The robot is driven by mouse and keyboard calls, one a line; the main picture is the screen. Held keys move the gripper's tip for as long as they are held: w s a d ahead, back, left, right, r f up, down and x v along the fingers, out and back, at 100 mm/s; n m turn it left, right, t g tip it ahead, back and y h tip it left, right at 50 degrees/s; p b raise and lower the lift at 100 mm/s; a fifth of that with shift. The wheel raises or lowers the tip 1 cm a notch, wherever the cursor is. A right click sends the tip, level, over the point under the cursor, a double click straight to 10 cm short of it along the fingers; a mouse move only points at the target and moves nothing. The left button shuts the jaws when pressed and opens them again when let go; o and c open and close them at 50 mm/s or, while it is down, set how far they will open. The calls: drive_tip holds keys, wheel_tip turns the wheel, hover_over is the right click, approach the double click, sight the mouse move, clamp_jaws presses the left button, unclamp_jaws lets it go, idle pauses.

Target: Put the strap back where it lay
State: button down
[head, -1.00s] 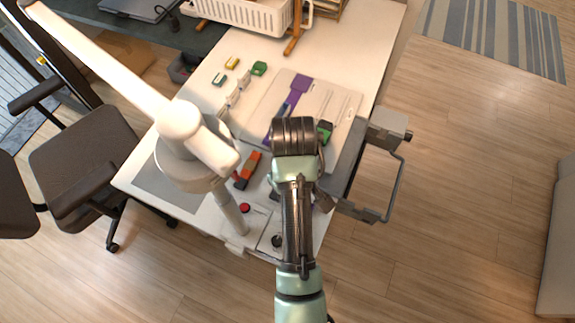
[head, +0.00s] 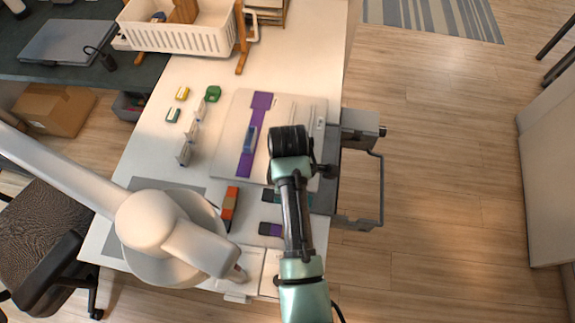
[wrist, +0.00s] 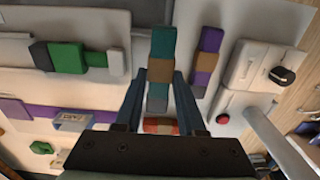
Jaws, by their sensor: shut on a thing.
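A strap with a teal end, a brown band and a grey end (wrist: 160,70) lies between the fingers of my gripper (wrist: 158,103) in the wrist view. I cannot tell whether the held strap touches the table.
A pale board (head: 228,150) bears a long purple strap (head: 246,165) with a blue-grey clip. A green and grey strap (wrist: 70,58) lies on a pale surface. A red-orange block (head: 230,205) is left of the held strap. A red button (wrist: 223,117) is near.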

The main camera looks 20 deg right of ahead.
drive_tip(key=shift+f, duration=1.6)
drive_tip(key=shift+f, duration=0.25)
drive_tip(key=shift+f, duration=0.15)
drive_tip(key=c, duration=0.5)
unclamp_jaws()
wheel_tip(320, 180, up, 13)
drive_tip(key=shift+f, duration=0.1)
